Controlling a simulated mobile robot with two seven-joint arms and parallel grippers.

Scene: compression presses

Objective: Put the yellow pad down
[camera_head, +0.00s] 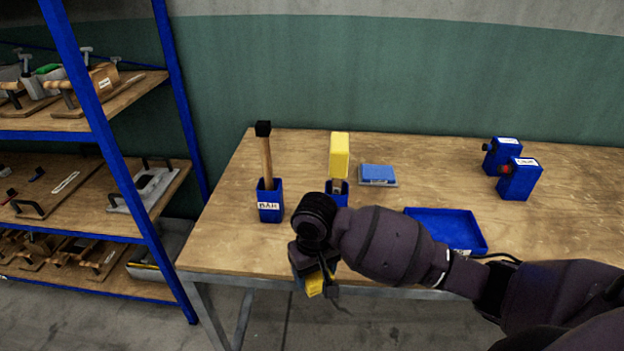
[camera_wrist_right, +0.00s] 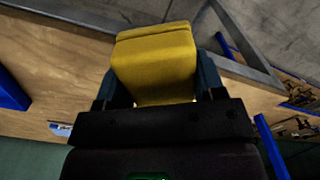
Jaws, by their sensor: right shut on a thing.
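The yellow pad (camera_wrist_right: 155,62) is a thick block between the two fingers of my right gripper (camera_wrist_right: 157,88) in the right wrist view. In the head view only a bit of the pad (camera_head: 315,286) shows below my right gripper (camera_head: 314,274), at the table's front edge. The pad looks raised and clear of the wooden table (camera_head: 240,235). My right arm and wrist hide part of the gripper and the tabletop. My left gripper is not in view.
On the table are a blue box with a black-topped handle (camera_head: 269,207), a yellow-topped tool (camera_head: 339,157) in a blue holder, a blue-topped block (camera_head: 377,173), a blue tray (camera_head: 462,230) and two blue button boxes (camera_head: 519,181). A blue-framed shelf (camera_head: 165,110) stands left. The table's front left is clear.

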